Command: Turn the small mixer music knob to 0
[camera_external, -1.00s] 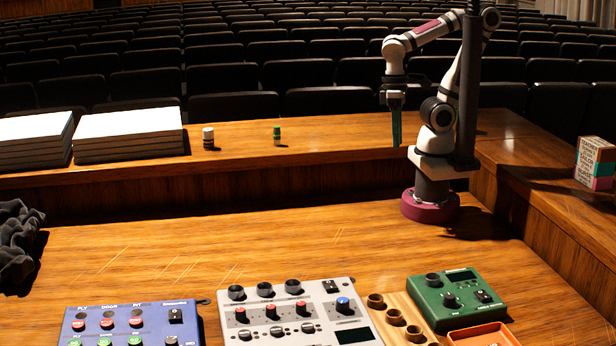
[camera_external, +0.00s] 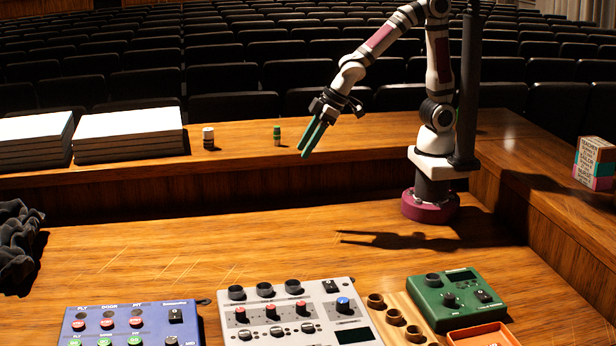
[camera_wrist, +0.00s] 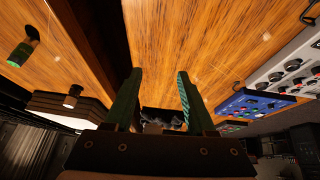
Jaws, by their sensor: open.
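A grey mixer (camera_external: 321,306) lies at the front centre, with black knobs, red-capped knobs, a blue knob (camera_external: 343,304) and a dark display. A smaller green box (camera_external: 464,288) with a black knob (camera_external: 449,300) and a display lies to its right. Knob labels are too small to read, so I cannot tell which one is music. My gripper (camera_external: 308,153) is open and empty, with teal fingers angled down, high and well behind both devices. In the wrist view my gripper (camera_wrist: 159,75) has its fingers apart, and the grey mixer (camera_wrist: 284,62) is at the right edge.
A blue button box (camera_external: 155,318) lies left of the grey mixer. A wooden holder with cups (camera_external: 394,317) and an orange tray (camera_external: 485,336) lie beside the green box. Dark cloth (camera_external: 18,240) lies at the left edge. The desk behind the devices is clear.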

